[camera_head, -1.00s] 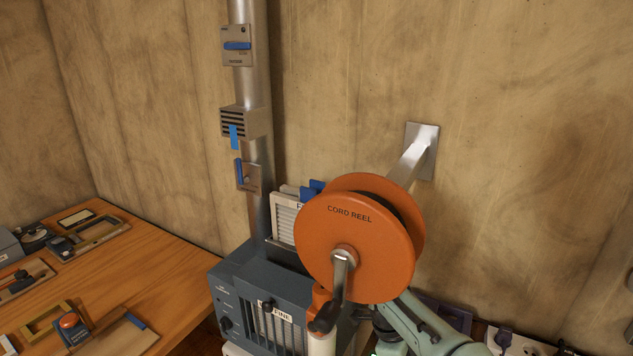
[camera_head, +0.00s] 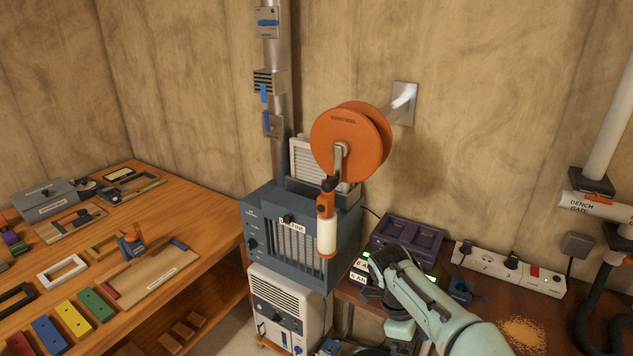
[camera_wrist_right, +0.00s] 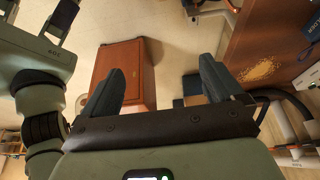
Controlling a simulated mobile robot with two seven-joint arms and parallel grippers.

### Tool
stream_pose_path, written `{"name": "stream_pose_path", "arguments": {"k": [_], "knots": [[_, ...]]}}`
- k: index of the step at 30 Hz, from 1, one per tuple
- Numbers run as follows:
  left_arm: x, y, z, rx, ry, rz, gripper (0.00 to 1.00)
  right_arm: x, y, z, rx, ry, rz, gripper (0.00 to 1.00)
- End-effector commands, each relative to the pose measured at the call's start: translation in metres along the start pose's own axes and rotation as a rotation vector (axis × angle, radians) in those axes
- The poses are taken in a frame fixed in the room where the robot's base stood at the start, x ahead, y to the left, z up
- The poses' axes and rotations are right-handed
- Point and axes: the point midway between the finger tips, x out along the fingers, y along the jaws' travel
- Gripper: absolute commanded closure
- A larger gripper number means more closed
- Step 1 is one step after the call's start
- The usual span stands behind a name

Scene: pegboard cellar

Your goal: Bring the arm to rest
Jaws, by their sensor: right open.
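My right arm (camera_head: 435,310) comes in from the lower right in the head view, bent at a dark joint in front of the bench. Its fingers cannot be made out there. In the right wrist view my right gripper (camera_wrist_right: 157,75) is open, with its two dark fingers wide apart and nothing between them. It points toward the floor and a brown wooden box beyond. A pale green arm link of mine (camera_wrist_right: 35,95) shows at the left of the wrist view, with dark parts at its cut-off upper end.
An orange cord reel (camera_head: 345,148) sticks out from the wall, its crank handle (camera_head: 327,235) hanging down. Below stands a grey filter unit (camera_head: 258,226). A bench with a power strip (camera_head: 508,268) and sawdust (camera_head: 523,331) lies right; a wooden table (camera_head: 215,243) lies left.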

Motion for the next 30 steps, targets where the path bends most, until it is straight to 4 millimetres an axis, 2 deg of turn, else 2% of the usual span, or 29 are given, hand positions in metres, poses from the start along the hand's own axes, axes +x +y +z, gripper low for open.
{"name": "stream_pose_path", "arguments": {"k": [5,8,12,15,18,21,24,27,30], "knots": [[0.0,0.0,0.0,0.0,0.0,0.0,0.08,0.093,0.006,0.044,-0.372,-0.084,0.054,0.06],[0.0,0.0,-0.001,0.0,0.002,0.0,0.08,0.154,0.021,0.069,-0.612,-0.174,0.077,0.06],[0.0,0.0,-0.001,0.001,0.001,0.0,0.08,0.244,0.063,0.095,-0.943,-0.342,0.079,0.06],[0.0,0.0,0.0,0.0,0.0,0.0,0.08,0.299,0.102,0.106,-1.145,-0.471,0.039,0.06],[0.0,0.0,0.0,0.0,0.0,0.0,0.08,0.343,0.146,0.108,-1.313,-0.582,-0.032,0.06],[0.0,0.0,0.0,0.0,0.0,0.0,0.08,0.375,0.19,0.104,-1.453,-0.659,-0.125,0.06],[0.0,0.0,0.0,0.0,0.0,0.0,0.08,0.393,0.226,0.097,-1.565,-0.692,-0.221,0.06],[0.0,0.0,0.0,0.0,0.0,0.0,0.08,0.402,0.252,0.088,-1.651,-0.694,-0.296,0.06],[0.0,0.0,0.0,0.0,0.0,0.0,0.08,0.406,0.267,0.082,-1.707,-0.682,-0.345,0.06]]}}
